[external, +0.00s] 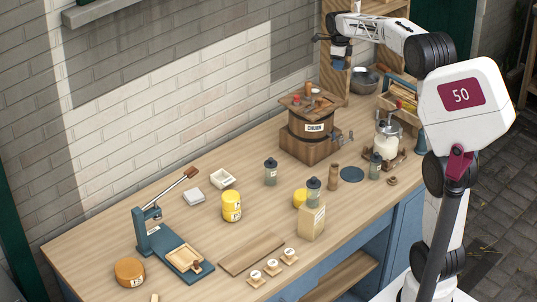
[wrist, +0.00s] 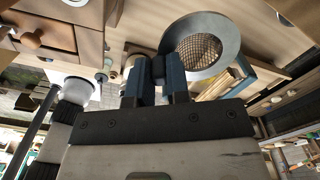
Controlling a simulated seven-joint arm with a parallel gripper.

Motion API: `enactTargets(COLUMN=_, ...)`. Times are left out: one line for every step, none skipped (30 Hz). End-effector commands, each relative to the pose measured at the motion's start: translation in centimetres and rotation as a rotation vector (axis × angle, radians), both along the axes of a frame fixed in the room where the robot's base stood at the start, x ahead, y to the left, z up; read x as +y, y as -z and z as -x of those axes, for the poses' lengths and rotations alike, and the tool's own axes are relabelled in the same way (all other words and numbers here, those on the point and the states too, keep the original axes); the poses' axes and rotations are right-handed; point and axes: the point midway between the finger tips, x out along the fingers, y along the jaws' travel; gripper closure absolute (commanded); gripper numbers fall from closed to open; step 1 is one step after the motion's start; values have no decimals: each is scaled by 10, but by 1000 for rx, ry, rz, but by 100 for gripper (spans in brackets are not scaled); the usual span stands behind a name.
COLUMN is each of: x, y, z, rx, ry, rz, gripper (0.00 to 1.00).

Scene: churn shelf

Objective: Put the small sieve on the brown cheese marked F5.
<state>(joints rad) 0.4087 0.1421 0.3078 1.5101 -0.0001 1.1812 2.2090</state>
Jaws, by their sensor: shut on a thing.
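My gripper (external: 340,64) is high at the back, above the far end of the bench. In the wrist view its dark blue fingers (wrist: 158,82) are shut on a dark part between them. The small sieve (wrist: 232,48), a round grey rim with a brownish mesh, shows just beyond the fingers. It appears to be held by its edge or handle; the exact grip is hidden. The brown cheese (external: 130,272) sits at the front left of the bench, far from my gripper. Its white label is too small to read.
The blue press (external: 165,240) with a raised lever stands beside the brown cheese. Yellow cheeses (external: 231,207), jars (external: 271,172), a carton (external: 312,222) and a wooden churn (external: 308,135) stand along the bench.

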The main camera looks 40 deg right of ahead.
Motion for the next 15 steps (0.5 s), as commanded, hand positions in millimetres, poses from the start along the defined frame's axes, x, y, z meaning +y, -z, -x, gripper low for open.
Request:
enactTargets(x=0, y=-13, z=0, rx=-3, ry=0, rz=2, gripper=100)
enactTargets(x=0, y=-19, z=0, rx=-2, ry=0, rz=1, gripper=100)
enactTargets(x=0, y=-28, z=0, rx=-3, ry=0, rz=1, gripper=100)
enactTargets(x=0, y=-35, z=0, rx=-3, ry=0, rz=2, gripper=100)
enactTargets(x=5, y=-33, z=-2, rx=0, ry=-6, rz=0, gripper=100)
enactTargets(x=13, y=-32, z=-5, rx=1, ry=-14, rz=0, gripper=100)
enactTargets(x=18, y=-31, z=-7, rx=1, ry=-20, rz=-1, gripper=100)
enactTargets(x=22, y=-31, z=-9, rx=0, ry=-24, rz=0, gripper=100)
enactTargets(x=29, y=-31, z=-11, rx=0, ry=-31, rz=0, gripper=100)
enactTargets(x=35, y=-32, z=-13, rx=0, ry=-38, rz=0, gripper=100)
enactTargets(x=40, y=-32, z=-15, rx=0, ry=-44, rz=0, gripper=100)
enactTargets(x=48, y=-32, z=-18, rx=0, ry=-51, rz=0, gripper=100)
enactTargets(x=54, y=-31, z=-20, rx=0, ry=-58, rz=0, gripper=100)
enactTargets(x=61, y=-31, z=-22, rx=0, ry=-65, rz=0, gripper=100)
enactTargets(x=70, y=-31, z=-25, rx=0, ry=-74, rz=0, gripper=100)
